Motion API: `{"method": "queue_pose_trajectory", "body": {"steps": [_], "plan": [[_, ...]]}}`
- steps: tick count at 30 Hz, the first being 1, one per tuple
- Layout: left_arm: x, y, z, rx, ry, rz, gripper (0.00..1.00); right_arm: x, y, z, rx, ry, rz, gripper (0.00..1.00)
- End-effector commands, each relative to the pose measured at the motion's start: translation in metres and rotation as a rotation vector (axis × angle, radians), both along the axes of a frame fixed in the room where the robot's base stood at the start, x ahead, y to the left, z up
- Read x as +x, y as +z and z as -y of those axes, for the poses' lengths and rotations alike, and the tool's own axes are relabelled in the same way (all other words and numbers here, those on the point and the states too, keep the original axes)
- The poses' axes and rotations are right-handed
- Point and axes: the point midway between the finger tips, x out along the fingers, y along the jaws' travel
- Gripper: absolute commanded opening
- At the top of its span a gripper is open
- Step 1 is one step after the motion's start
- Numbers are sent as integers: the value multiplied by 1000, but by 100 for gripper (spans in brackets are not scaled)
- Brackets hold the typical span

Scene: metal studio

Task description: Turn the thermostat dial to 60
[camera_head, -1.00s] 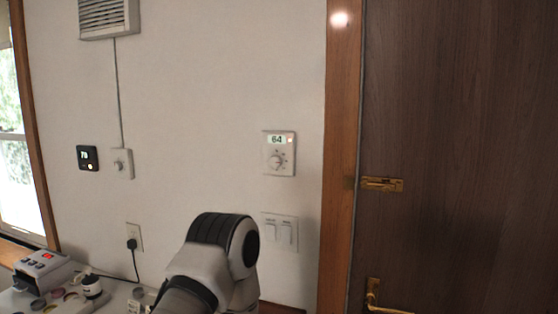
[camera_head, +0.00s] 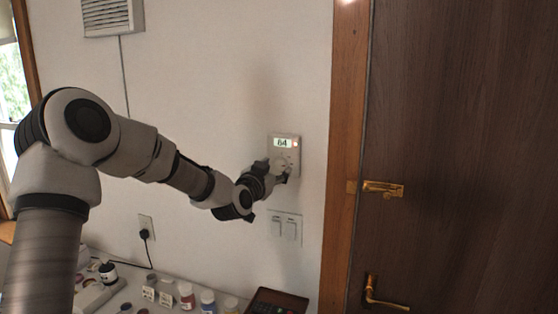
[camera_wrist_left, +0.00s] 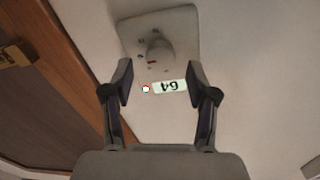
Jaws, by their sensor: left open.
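The thermostat (camera_head: 284,143) is a pale square plate on the white wall, left of the door frame. Its lit display reads 64. My left arm reaches across from the left, and my left gripper (camera_head: 279,172) is at the lower part of the thermostat, covering much of the dial in the head view. In the left wrist view the thermostat (camera_wrist_left: 183,22) appears upside down, with its round dial (camera_wrist_left: 158,52) in plain sight. The left gripper (camera_wrist_left: 162,80) is open, its fingers on either side, apart from the dial. My right gripper is not in view.
A double light switch (camera_head: 284,228) is on the wall below the thermostat. The wooden door frame (camera_head: 345,150) and dark door (camera_head: 470,120) with brass latch (camera_head: 382,188) stand to the right. Jars (camera_head: 187,296) and a dark tray (camera_head: 278,302) sit on the counter below.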

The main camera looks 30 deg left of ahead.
Motion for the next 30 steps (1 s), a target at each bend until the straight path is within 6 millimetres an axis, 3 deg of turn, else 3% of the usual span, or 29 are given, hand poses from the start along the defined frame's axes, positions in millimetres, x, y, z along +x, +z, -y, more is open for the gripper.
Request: {"method": "queue_pose_trajectory", "body": {"steps": [1,6,13,18,30], "plan": [[10,4,-1,4,0,-3,58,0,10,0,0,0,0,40],[27,1,-4,2,-1,-1,58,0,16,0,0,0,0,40],[29,0,-4,0,-1,0,58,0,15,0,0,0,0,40],[28,-1,-4,0,-1,0,0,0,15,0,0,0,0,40],[28,-3,-4,-35,-1,7,0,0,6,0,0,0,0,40]]}}
